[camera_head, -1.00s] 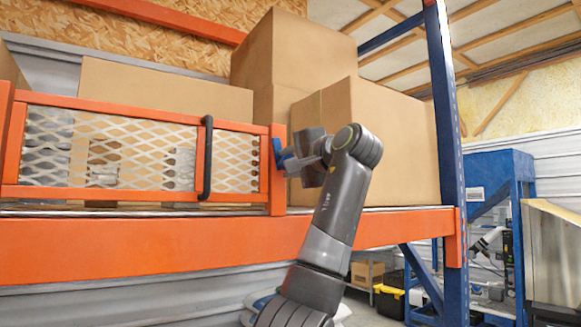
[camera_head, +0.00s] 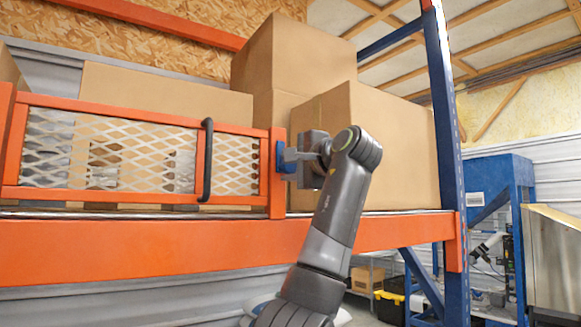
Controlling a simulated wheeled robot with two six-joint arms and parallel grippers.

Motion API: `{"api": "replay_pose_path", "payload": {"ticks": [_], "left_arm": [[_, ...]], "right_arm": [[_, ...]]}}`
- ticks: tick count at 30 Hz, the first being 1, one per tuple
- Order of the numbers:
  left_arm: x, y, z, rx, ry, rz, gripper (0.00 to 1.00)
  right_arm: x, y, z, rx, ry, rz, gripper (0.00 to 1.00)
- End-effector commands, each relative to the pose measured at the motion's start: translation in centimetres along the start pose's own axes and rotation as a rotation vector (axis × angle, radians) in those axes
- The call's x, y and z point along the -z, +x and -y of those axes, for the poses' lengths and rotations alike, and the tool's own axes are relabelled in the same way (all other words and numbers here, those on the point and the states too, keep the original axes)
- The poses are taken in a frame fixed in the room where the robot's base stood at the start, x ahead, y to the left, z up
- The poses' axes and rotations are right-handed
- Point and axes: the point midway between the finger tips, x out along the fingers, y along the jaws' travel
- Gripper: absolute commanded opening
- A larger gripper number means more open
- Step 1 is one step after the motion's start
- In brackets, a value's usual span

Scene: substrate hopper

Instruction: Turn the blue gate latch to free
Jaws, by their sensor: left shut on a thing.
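The blue gate latch (camera_head: 281,157) is on the right end post of the orange mesh gate (camera_head: 278,195). Only part of the latch shows beside the gripper. My left gripper (camera_head: 290,159) is at the latch, with its fingers shut on it; its arm rises from below and bends at the wrist just right of the post. The blue part looks upright along the post. My right gripper does not show.
A black handle (camera_head: 207,160) stands on the gate. Cardboard boxes (camera_head: 390,150) sit on the shelf behind my arm. An orange shelf beam (camera_head: 140,250) runs below the gate, and a blue rack post (camera_head: 449,150) stands to the right.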

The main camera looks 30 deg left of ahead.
Motion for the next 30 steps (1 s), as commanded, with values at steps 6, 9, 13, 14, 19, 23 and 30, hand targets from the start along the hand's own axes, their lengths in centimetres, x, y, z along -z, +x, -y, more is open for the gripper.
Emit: {"api": "replay_pose_path", "payload": {"ticks": [6, 9, 13, 14, 19, 23, 30], "left_arm": [[0.0, 0.0, 0.0, 0.000, 0.000, 0.000, 0.55], [0.0, 0.0, 0.0, 0.000, 0.000, 0.000, 0.55], [0.0, -0.1, 0.0, 0.000, 0.000, 0.000, 0.55], [0.0, -0.1, -0.1, 0.000, -0.001, 0.000, 0.55], [0.1, -1.9, -0.2, 0.002, -0.002, -0.004, 0.55], [0.1, -4.8, -0.4, 0.003, -0.002, -0.005, 0.55], [0.1, -10.8, -0.3, 0.002, -0.001, -0.005, 0.55]], "right_arm": [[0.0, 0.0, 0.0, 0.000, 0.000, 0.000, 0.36], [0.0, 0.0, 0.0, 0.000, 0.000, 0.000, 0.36], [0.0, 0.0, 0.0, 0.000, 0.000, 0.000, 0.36], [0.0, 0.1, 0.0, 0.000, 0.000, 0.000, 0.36], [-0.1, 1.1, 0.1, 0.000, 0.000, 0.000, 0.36], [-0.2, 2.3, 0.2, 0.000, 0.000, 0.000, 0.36], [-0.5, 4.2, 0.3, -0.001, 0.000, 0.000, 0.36]]}}
